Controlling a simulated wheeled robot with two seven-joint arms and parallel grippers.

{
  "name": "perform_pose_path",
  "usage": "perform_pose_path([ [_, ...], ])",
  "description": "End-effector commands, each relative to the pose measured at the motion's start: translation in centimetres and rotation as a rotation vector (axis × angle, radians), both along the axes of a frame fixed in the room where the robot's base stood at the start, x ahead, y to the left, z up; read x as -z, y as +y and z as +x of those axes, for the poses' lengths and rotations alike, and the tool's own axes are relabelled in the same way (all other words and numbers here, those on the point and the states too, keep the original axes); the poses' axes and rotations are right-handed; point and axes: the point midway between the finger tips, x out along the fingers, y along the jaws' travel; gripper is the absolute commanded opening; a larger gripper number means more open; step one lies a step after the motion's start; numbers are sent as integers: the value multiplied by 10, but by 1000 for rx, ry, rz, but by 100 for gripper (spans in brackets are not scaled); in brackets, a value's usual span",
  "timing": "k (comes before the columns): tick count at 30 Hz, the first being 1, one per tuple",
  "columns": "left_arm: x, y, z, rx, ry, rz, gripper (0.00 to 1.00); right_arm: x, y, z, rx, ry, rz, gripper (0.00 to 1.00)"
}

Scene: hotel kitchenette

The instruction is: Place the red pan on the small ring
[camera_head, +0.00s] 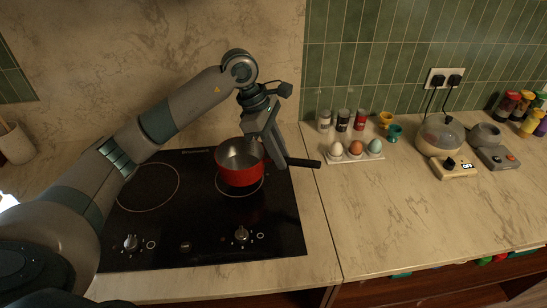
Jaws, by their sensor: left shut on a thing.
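The red pan (238,174) is upright over the right-hand cooking ring of the black hob. Its black handle (305,163) points right, past the hob's edge. My left gripper (279,160) comes down from above and is shut on the handle near the pan's wall. The small ring (240,194) shows as a thin arc below the pan's front; the pan hides the rest of it. I cannot tell whether the pan touches the glass. My right gripper is not in view.
The larger left ring (148,208) is empty. Knobs (131,242) line the hob's front. To the right stand an egg tray (350,159), shakers (342,120), egg cups (394,132), an egg cooker (441,136) and another small appliance (496,157). The right counter's front is clear.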

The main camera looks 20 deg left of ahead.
Motion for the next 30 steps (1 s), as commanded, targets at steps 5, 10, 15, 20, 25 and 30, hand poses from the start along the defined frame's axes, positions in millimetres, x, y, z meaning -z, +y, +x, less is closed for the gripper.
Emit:
perform_pose_path([
  [5,10,19,12,-4,-1,-1,0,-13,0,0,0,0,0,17],
  [10,15,24,15,0,-3,0,0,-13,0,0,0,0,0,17],
  [15,16,24,16,0,-3,0,0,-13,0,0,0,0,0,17],
  [20,17,23,15,-1,-2,0,0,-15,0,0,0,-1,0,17],
  [25,28,23,15,-1,2,-1,0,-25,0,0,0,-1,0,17],
  [30,46,23,15,-1,0,-1,0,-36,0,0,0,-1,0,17],
])
